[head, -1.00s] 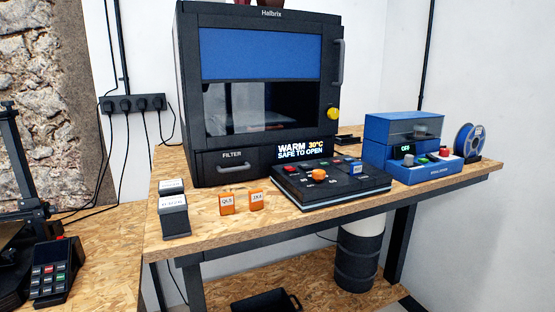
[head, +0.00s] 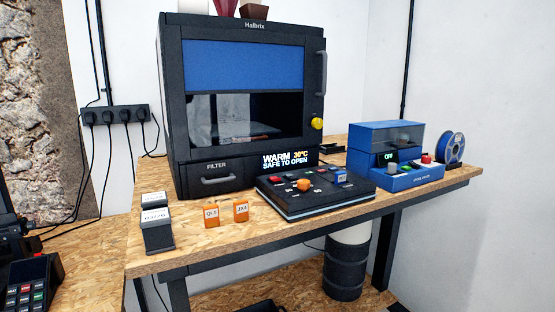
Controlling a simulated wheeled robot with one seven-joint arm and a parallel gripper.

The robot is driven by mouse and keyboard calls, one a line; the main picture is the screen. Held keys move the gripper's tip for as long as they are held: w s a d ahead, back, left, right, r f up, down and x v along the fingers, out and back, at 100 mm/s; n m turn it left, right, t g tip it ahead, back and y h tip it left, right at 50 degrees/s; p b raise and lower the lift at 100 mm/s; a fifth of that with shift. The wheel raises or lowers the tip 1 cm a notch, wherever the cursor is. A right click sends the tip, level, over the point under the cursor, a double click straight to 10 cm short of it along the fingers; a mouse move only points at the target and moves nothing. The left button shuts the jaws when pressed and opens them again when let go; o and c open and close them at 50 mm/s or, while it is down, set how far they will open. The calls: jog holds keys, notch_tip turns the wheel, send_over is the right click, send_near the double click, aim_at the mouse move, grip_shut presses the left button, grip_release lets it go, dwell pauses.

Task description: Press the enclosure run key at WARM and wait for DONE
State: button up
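The black Halbrix enclosure (head: 167,110) stands on the wooden bench in the head view. Its door, with a blue upper panel and a dark window, looks shut. Its display (head: 285,160) reads "WARM 30°C SAFE TO OPEN". A dark control panel (head: 318,203) lies in front of the enclosure. It carries an orange knob (head: 304,185), a blue labelled piece (head: 340,176) and several small red, green and grey keys. The key labels are too small to read, so I cannot tell which is the run key. My gripper is not in view.
Two orange tags (head: 212,215) and dark labelled blocks (head: 157,233) stand at the bench's left front. A blue device (head: 415,178) with an "OFF" display and a blue spool (head: 450,148) are at right. A yellow knob (head: 317,124) is on the enclosure. A black barrel (head: 345,270) stands below.

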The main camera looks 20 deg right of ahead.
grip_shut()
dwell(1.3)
